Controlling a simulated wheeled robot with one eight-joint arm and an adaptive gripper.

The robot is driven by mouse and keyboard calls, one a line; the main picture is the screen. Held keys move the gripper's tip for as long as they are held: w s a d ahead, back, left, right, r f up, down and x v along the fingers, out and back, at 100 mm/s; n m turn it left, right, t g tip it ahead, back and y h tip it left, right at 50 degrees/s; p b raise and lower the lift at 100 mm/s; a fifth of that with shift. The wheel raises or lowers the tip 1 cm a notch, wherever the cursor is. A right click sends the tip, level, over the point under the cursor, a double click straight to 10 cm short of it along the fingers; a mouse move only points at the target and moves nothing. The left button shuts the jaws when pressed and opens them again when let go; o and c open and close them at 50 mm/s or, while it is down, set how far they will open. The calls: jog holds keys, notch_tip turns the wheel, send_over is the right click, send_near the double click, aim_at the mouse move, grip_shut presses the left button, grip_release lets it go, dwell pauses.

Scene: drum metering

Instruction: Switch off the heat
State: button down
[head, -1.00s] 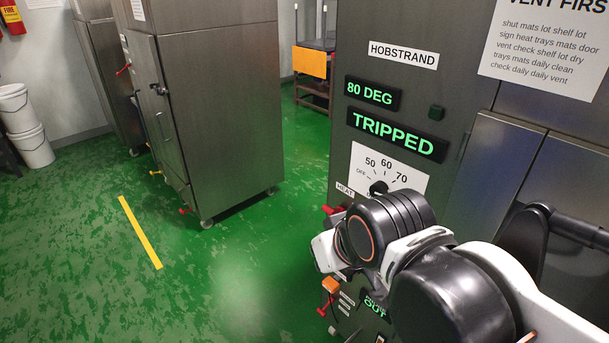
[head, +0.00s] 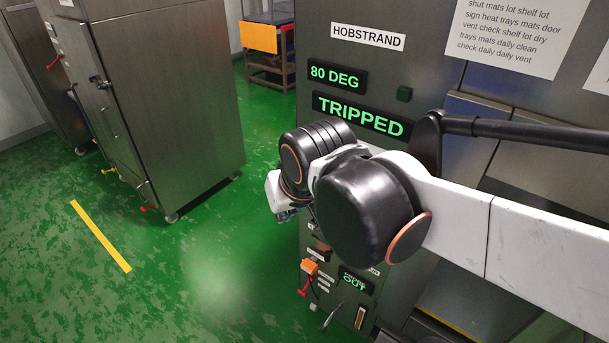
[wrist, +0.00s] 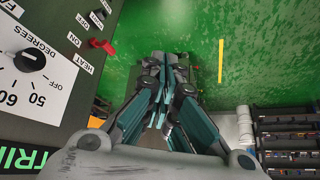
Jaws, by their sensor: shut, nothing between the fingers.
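The red heat switch (wrist: 102,45) sticks out from the dark panel in the wrist view. Labels reading HEAT, ON and OFF lie beside it. I cannot tell for sure which way its lever is set. In the head view my arm hides it. My gripper (wrist: 163,62) is shut and empty, in front of the panel and to the right of the switch in the wrist view, apart from it. The display on the HOBSTRAND cabinet (head: 367,40) reads 80 DEG and TRIPPED.
A black degrees dial (wrist: 30,57) sits on the panel near the switch. Lower on the cabinet is an orange part (head: 309,267) with a red lever. A steel cabinet (head: 165,100) stands at left. Green floor between is clear.

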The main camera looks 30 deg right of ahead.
jog(key=w+d+r+m+g+h+p, duration=0.2)
jog(key=w+d+r+m+p, duration=0.3)
jog(key=w, duration=0.4)
jog(key=w+d+f+m+g+h+p, duration=0.1)
jog(key=w+d+f+m+g+p, duration=0.2)
jog(key=w+d+f+m+p, duration=0.2)
jog(key=w+d+m+p, duration=0.1)
jog(key=w+d+p, duration=0.2)
jog(key=d, duration=0.1)
jog(key=shift+d+f+m, duration=0.2)
jog(key=shift+d+m, duration=0.15)
jog(key=shift+m, duration=0.05)
jog(key=b+x, duration=0.2)
jog(key=x, duration=0.8)
jog(key=shift+f+b, duration=0.25)
jog(key=shift+b, duration=0.05)
jog(key=shift+s+a+f+b, duration=0.15)
jog(key=shift+a+f, duration=0.15)
jog(key=shift+f, duration=0.2)
jog(key=shift+s+a+f+b, duration=0.15)
jog(key=shift+a+f, duration=0.15)
jog(key=shift+f, duration=0.2)
jog(key=shift+a+f, duration=0.25)
jog(key=shift+f, duration=0.25)
jog(key=shift+a+f+b, duration=0.15)
jog(key=shift+b, duration=0.2)
